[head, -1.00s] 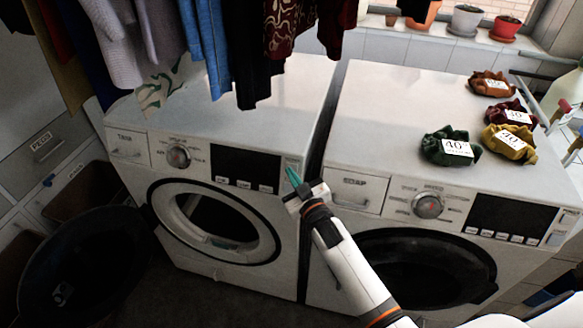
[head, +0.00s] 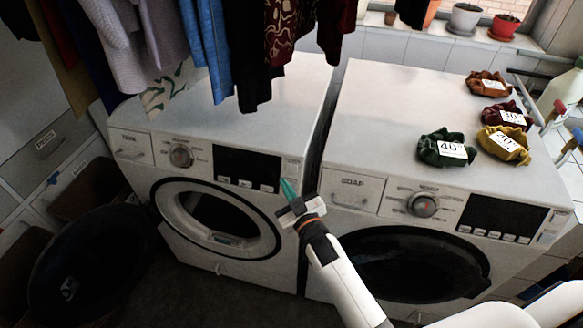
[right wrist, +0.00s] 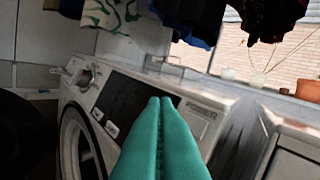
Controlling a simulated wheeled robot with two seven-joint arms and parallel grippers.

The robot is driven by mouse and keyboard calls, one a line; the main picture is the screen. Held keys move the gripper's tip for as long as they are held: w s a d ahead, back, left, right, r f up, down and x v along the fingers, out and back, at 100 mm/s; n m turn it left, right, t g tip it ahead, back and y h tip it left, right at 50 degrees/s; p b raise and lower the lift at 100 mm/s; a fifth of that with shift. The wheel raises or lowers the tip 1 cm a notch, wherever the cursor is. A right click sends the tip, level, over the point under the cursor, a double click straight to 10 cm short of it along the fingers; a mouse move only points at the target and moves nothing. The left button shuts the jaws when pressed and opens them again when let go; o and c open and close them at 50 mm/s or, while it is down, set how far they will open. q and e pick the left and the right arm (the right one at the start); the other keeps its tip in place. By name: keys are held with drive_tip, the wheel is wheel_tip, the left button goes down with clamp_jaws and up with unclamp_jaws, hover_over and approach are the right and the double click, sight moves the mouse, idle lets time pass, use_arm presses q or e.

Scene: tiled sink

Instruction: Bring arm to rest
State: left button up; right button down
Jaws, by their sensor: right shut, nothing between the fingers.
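My right gripper (head: 288,188) has teal fingers and a white and black body with an orange ring. It is shut and empty, in front of the gap between the two washing machines. Its closed fingers (right wrist: 160,140) fill the lower middle of the right wrist view, with the left machine's panel (right wrist: 140,105) behind them. My right arm comes in from the lower right of the head view, in front of the right machine (head: 375,120). My left gripper does not show.
The left washing machine (head: 285,105) has its round door (head: 218,220) open. Clothes (head: 210,45) hang above it. Several tagged scrunchies (head: 447,148) lie on the right machine. Potted plants (head: 465,20) stand on the sill.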

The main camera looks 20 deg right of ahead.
drive_tip(key=s+d+f+m+g+b, duration=0.1)
drive_tip(key=s+f+g, duration=0.45)
drive_tip(key=f, duration=0.95)
drive_tip(key=s+f+g+b, duration=0.1)
drive_tip(key=s+f+g, duration=0.2)
drive_tip(key=s+f, duration=0.95)
drive_tip(key=s+d+f+g, duration=0.2)
drive_tip(key=s+f+g, duration=0.1)
drive_tip(key=s+f, duration=0.4)
drive_tip(key=s+d+f+g+h, duration=0.1)
drive_tip(key=s+d+f+g, duration=0.1)
drive_tip(key=s+f, duration=0.5)
drive_tip(key=s+d+f+m+g+h, duration=0.1)
drive_tip(key=s+f+g, duration=0.3)
drive_tip(key=s, duration=1.2)
wheel_tip(320, 180, down, 3)
drive_tip(key=shift+d+b, duration=0.35)
drive_tip(key=shift+d, duration=0.2)
